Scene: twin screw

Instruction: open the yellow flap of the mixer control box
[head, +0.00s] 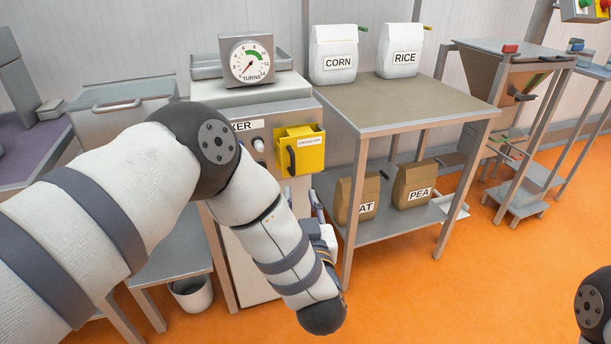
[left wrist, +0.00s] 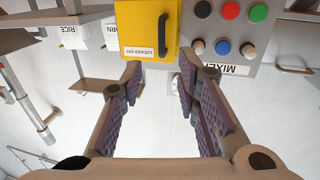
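The mixer control box (head: 249,128) is a grey panel on the mixer's front. Its yellow flap (head: 307,153) has a dark bar handle (head: 290,160) on its left side and a small white label. The flap appears shut. In the left wrist view, which is upside down, the yellow flap (left wrist: 142,28) and handle (left wrist: 163,36) are just beyond the fingertips. My left gripper (left wrist: 160,84) is open and empty there, with its fingers apart and not visibly touching the flap. In the head view my left arm mostly hides that gripper. My right gripper is out of view.
Red, green, blue and black buttons (left wrist: 225,30) sit beside the flap. A dial (head: 246,65) stands on top of the mixer. A table (head: 400,100) with corn and rice bags and a lower shelf is to the right. The orange floor in front is clear.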

